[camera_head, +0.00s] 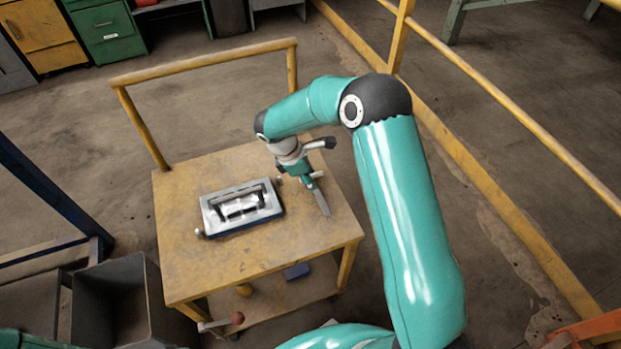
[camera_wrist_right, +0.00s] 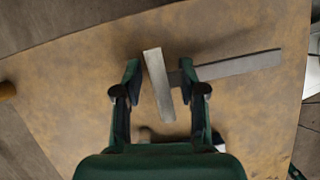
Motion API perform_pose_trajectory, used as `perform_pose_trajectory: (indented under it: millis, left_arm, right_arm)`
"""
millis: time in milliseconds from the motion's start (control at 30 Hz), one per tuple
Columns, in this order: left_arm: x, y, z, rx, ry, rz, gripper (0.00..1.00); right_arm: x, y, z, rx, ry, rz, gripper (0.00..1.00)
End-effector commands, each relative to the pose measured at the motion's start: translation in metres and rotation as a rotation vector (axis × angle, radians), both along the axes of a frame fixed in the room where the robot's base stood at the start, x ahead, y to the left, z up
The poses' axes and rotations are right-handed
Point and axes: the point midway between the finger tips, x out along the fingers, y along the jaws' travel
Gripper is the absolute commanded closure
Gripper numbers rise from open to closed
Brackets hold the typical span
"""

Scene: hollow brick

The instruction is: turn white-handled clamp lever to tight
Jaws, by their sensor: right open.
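My right gripper (camera_head: 309,181) points down over the right part of the yellow table. In the right wrist view the gripper (camera_wrist_right: 160,72) is open, with a pale grey-white bar (camera_wrist_right: 157,78) between its fingers. The bar looks like the lever's handle, but I cannot tell for certain. It lies close to the left finger, and contact is unclear. A flat darker grey strip (camera_wrist_right: 240,64) runs off to the right behind it; a grey strip (camera_head: 321,202) also shows beside the gripper in the head view. The lever's pivot is hidden. My left gripper is not in view.
A silver, blue-edged frame (camera_head: 213,217) stands left of the gripper on the worn yellow table (camera_head: 260,258). A yellow rail (camera_head: 200,62) rises at the table's back. A dark bin (camera_head: 108,300) stands at the lower left. The table's front right is clear.

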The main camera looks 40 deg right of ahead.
Motion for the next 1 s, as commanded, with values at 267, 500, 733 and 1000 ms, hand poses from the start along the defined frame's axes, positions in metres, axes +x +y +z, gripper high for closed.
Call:
perform_pose_trajectory:
  millis: [267, 500, 733, 1000]
  left_arm:
    - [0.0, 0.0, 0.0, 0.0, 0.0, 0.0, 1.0]
    - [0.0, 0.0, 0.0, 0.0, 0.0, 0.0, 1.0]
    - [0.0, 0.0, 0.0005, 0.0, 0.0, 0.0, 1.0]
    - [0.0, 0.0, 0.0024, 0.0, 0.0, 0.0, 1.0]
  right_arm:
    - [-0.0001, 0.0, 0.0002, 0.0, 0.0, 0.0, 0.89]
    - [0.0003, -0.0002, 0.0006, 0.0, -0.001, 0.0, 1.0]
    - [0.0009, -0.0007, 0.0011, -0.002, -0.002, -0.024, 1.0]
    - [0.0013, -0.0008, 0.0014, -0.002, -0.002, -0.148, 1.0]
